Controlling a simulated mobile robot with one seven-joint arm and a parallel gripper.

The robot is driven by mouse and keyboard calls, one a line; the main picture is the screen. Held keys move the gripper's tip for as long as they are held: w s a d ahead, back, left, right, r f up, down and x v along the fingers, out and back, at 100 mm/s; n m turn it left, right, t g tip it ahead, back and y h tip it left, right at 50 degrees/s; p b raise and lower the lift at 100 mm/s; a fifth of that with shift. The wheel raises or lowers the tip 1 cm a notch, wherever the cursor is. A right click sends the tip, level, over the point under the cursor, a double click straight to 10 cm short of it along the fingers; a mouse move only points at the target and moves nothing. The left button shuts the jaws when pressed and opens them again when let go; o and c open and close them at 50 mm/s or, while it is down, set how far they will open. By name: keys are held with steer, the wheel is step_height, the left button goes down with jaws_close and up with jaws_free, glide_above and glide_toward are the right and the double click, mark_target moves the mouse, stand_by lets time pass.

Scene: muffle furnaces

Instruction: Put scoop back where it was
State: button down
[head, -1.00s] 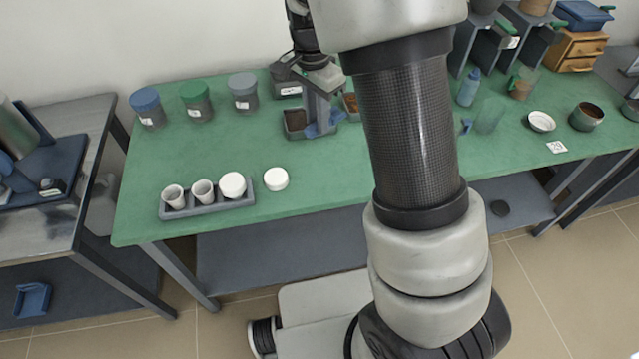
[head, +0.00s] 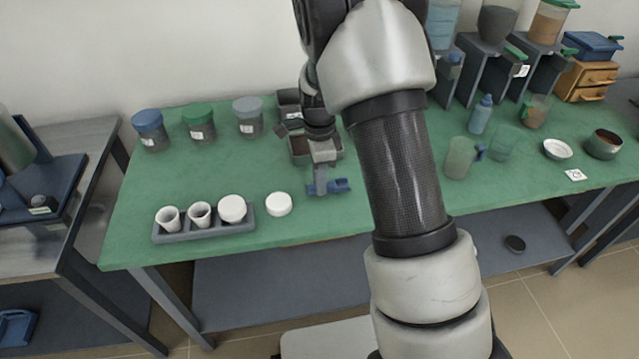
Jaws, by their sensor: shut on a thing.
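The blue scoop (head: 338,186) is held at the lower end of my gripper (head: 322,178), above the green table (head: 160,188). My gripper points down and is shut on it. A dark bin with brown contents (head: 302,158) lies just behind the scoop, partly hidden by my gripper and arm. Another dark bin (head: 288,103) stands farther back. How high the scoop is above the table is hard to tell.
A grey rack (head: 205,229) holds two white cups and a lidded one. A loose white lid (head: 278,204) lies beside it. Several lidded jars (head: 199,125) stand at the back. A clear jug (head: 460,158) stands to the right of my arm.

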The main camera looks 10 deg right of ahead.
steer(key=shift+f, duration=0.45)
steer(key=shift+f, duration=0.2)
steer(key=c, duration=1.5)
jaws_free()
steer(key=shift+c, duration=0.2)
steer(key=shift+r, duration=0.1)
